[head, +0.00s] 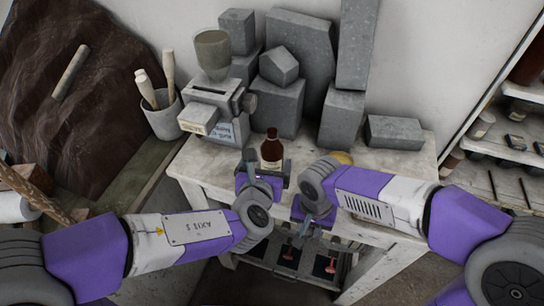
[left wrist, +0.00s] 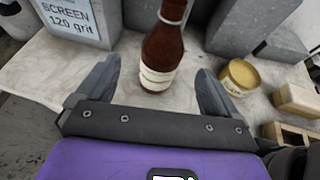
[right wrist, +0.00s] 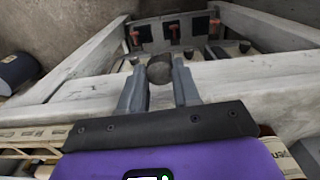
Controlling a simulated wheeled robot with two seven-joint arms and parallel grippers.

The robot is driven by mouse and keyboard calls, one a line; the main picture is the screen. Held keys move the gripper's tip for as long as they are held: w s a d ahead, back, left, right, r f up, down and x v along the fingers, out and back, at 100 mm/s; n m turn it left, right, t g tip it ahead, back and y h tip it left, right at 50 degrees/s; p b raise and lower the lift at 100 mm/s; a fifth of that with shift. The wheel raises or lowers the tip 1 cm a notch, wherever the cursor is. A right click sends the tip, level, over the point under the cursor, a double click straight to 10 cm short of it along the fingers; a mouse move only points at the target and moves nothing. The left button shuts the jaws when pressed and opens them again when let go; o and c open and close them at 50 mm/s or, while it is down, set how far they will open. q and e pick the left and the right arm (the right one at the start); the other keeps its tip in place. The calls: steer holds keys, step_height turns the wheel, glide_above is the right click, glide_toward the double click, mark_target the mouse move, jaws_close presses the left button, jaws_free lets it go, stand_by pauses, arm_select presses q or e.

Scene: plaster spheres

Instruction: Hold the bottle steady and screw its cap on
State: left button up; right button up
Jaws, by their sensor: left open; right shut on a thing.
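The brown bottle (head: 271,152) with a pale label stands upright on the worktable in the head view. My left gripper (head: 268,172) is open at its near side. In the left wrist view, the bottle (left wrist: 163,50) appears between and beyond the two spread fingers (left wrist: 155,88); I cannot tell whether either touches it. My right gripper (head: 308,226) is right of the bottle, near the table's front edge. In the right wrist view, its fingers (right wrist: 160,75) are shut on a dark round cap (right wrist: 160,69), which is apart from the bottle.
A yellow-topped tin (left wrist: 240,77) stands right of the bottle, with a pale block (left wrist: 297,98) beside it. A grey sander-like machine (head: 215,105) and stone blocks (head: 275,107) stand behind. The table's pale frame (right wrist: 255,75) and a lower shelf with tools lie below my right gripper.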

mark_target(269, 157)
arm_select(q)
steer(key=x, duration=0.4)
steer(key=shift+w+f+b, duration=0.2)
steer(key=shift+w+b, duration=0.1)
steer(key=shift+w, duration=0.05)
arm_select(e)
steer(key=shift+f, duration=0.5)
arm_select(q)
steer(key=x, duration=0.2)
steer(key=f+b+x, duration=0.1)
steer(key=x, duration=0.1)
steer(key=shift+w+d+f, duration=0.1)
steer(key=shift+d, duration=0.1)
arm_select(e)
steer(key=shift+w+f, duration=0.1)
steer(key=shift+f, duration=0.4)
arm_select(q)
steer(key=shift+w+f, duration=0.1)
steer(key=shift+w, duration=0.2)
steer(key=c, duration=1.3)
